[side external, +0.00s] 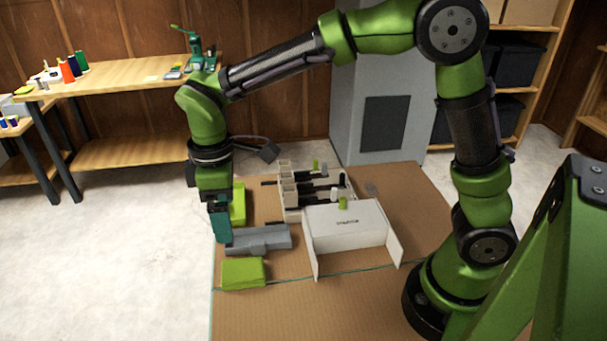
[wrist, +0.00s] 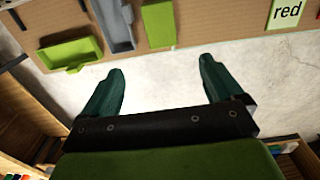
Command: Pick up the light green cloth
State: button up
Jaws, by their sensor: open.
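A light green, folded, block-like thing, which looks like the cloth (side external: 243,272), lies on the cardboard-brown table top near its left edge. My gripper (side external: 222,238) points down at the left table edge, beside the grey tray and behind the cloth. In the wrist view my gripper (wrist: 162,68) has its two teal fingers wide apart, with only pale floor between them. It is open and empty, not touching the cloth as far as I see.
A grey tray (side external: 260,240) lies just behind the cloth, and a green tray (side external: 238,203) farther back. A white open box (side external: 345,228) and a pale rack with tools (side external: 290,190) stand to the right. A "red" card (wrist: 288,13) shows in the wrist view.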

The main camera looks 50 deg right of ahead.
send_over(235, 270)
notch_tip(235, 270, down, 10)
jog(key=shift+d+f, duration=0.1)
jog(key=shift+d, duration=0.05)
jog(key=shift+a+f, duration=0.2)
jog(key=shift+f, duration=2.8)
jog(key=c, duration=1.1)
